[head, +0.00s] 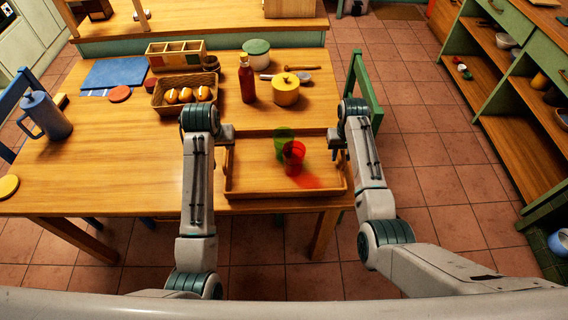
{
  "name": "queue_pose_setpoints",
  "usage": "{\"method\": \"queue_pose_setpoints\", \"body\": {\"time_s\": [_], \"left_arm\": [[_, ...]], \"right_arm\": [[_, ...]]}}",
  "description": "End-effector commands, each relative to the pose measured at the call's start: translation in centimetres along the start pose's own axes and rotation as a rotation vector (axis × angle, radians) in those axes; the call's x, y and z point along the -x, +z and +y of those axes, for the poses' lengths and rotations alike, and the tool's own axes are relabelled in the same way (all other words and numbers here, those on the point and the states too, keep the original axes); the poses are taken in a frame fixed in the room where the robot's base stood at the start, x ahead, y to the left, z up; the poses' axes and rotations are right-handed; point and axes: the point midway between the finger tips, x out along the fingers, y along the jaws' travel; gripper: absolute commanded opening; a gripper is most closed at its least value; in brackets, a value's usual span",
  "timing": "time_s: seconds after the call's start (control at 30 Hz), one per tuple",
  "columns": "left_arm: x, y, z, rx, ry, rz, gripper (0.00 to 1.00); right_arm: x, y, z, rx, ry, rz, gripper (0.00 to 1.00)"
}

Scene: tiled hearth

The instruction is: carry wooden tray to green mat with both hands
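The wooden tray (250,184) is at the front right part of the table, low over or on its top; I cannot tell if it touches. A green see-through cup (281,137) and a red see-through cup (293,157) stand upright on it. My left gripper (227,139) is at the tray's left side, and my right gripper (335,144) is at its right side. The fingers are small and partly hidden by my wrists, so their grip on the tray's sides is unclear. I see no green mat in this view.
The wooden table (110,165) also holds a basket of orange-and-white items (160,104), a red bottle (247,80), a yellow pot (286,93) and a blue jug (45,115). A green chair (364,84) stands at the right edge. Tiled floor (430,135) is clear toward the shelves (512,75).

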Motion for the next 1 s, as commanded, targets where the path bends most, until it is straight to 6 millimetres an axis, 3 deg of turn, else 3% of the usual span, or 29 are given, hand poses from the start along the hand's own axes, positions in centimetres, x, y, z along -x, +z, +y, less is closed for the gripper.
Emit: {"method": "queue_pose_setpoints", "body": {"time_s": [0.17, 0.4, 0.6, 1.0], "left_arm": [[0.2, 0.0, 0.0, 0.0, 0.0, 0.0, 0.33], [0.1, 0.0, 0.0, 0.0, 0.0, 0.0, 0.33], [0.1, 0.0, 0.0, 0.0, 0.0, 0.0, 0.33], [0.1, 0.0, 0.0, 0.0, 0.0, 0.0, 0.33]], "right_arm": [[2.2, -0.1, 0.0, 0.0, 0.0, 0.004, 0.33], [7.5, -0.1, 0.0, 0.001, 0.0, 0.005, 0.33], [10.7, -0.1, 0.0, 0.0, 0.0, 0.004, 0.33], [11.9, 0.0, 0.0, 0.0, 0.0, 0.0, 0.33]]}}
